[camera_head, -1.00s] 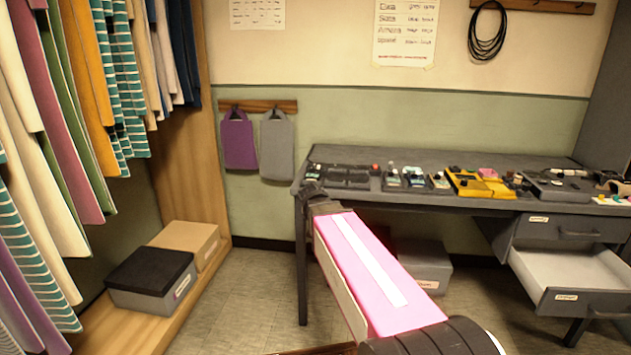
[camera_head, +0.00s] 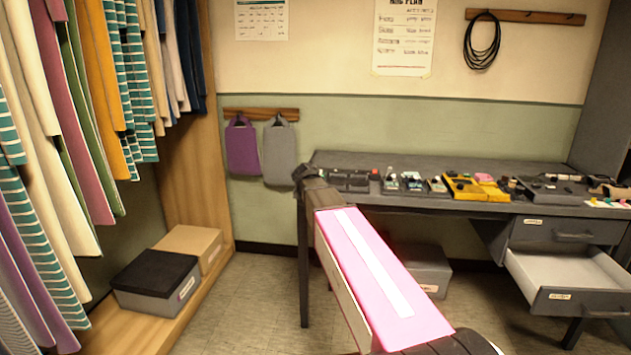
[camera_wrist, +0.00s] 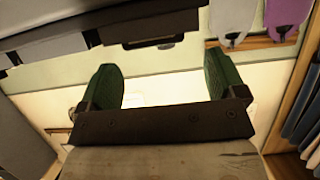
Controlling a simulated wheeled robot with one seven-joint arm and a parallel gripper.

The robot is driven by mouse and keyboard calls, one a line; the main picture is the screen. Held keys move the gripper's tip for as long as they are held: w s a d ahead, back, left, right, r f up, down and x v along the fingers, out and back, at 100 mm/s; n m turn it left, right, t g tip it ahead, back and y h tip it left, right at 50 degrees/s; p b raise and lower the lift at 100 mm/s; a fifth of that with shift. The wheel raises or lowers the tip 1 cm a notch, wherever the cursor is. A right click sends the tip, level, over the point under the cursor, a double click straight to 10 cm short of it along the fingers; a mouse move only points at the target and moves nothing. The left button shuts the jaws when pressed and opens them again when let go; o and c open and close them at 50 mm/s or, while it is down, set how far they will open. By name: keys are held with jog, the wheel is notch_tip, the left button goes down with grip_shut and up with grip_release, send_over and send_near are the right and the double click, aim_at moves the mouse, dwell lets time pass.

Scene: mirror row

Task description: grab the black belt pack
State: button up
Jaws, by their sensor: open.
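I cannot clearly single out the black belt pack. Several small dark items lie on the dark desk (camera_head: 400,203), among them a flat black piece (camera_head: 347,181) at its left end and a dark box (camera_head: 551,190) towards the right. My gripper (camera_head: 306,175) is at the far end of my pink arm, by the desk's left end, and looks small and dark there. In the wrist view my gripper (camera_wrist: 163,72) has two green fingers wide apart with nothing between them. Wall shows beyond them, and no belt pack is recognisable there.
A purple bag (camera_head: 242,149) and a grey bag (camera_head: 279,154) hang left of the desk. A drawer (camera_head: 565,275) stands open at right. A grey box (camera_head: 428,270) sits under the desk. Clothes (camera_head: 85,110) hang at left, above a black-lidded box (camera_head: 154,280). Some floor is clear.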

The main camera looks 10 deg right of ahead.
jog(key=shift+r+x, duration=0.1)
jog(key=shift+x, duration=1.25)
jog(key=shift+r+x, duration=0.15)
jog(key=shift+x, duration=1.15)
jog(key=shift+d, duration=0.15)
jog(key=c, duration=1.1)
